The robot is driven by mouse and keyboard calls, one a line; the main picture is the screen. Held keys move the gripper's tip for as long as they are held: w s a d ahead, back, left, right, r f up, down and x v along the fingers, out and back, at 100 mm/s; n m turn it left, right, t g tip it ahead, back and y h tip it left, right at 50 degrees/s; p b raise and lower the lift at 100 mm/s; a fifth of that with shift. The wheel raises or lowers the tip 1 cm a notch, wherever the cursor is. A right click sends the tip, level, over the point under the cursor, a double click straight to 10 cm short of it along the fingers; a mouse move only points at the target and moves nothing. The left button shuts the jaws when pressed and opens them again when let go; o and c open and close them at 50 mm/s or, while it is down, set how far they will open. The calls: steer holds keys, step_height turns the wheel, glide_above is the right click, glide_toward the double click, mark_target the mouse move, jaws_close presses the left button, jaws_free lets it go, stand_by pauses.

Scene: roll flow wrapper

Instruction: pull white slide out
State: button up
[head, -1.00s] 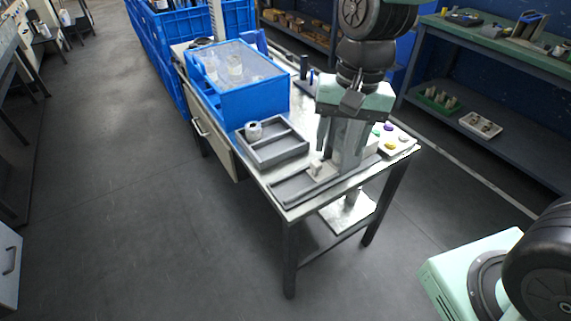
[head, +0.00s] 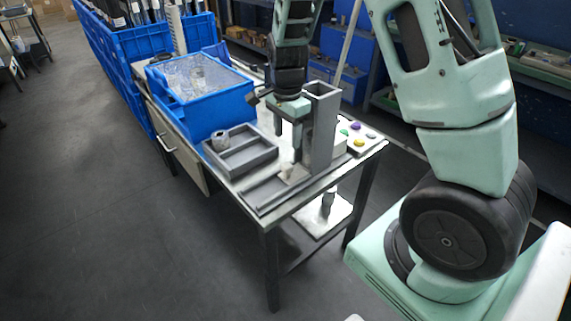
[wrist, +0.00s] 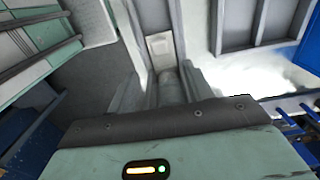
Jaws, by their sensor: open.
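The white slide (head: 292,172) is a small pale block in the grey track (head: 262,194) along the table's front edge, at the foot of a tall grey hopper (head: 322,120). It also shows in the wrist view (wrist: 159,44), sitting in the channel beyond my fingertips. My gripper (head: 286,143) points down just left of the hopper, above the slide, with its fingers apart. In the wrist view my gripper (wrist: 166,82) shows a finger on each side of the channel, and nothing is held. The exact height gap to the slide is hard to tell.
A grey divided tray (head: 240,152) with a small roll (head: 220,140) lies left of the track. A blue bin with a clear lid (head: 200,95) stands behind it. A button panel (head: 360,138) is right of the hopper. The floor left of the table is clear.

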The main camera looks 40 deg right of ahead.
mark_target(287, 165)
step_height(287, 165, down, 10)
steer(key=shift+f+b, duration=0.15)
steer(key=shift+b, duration=0.15)
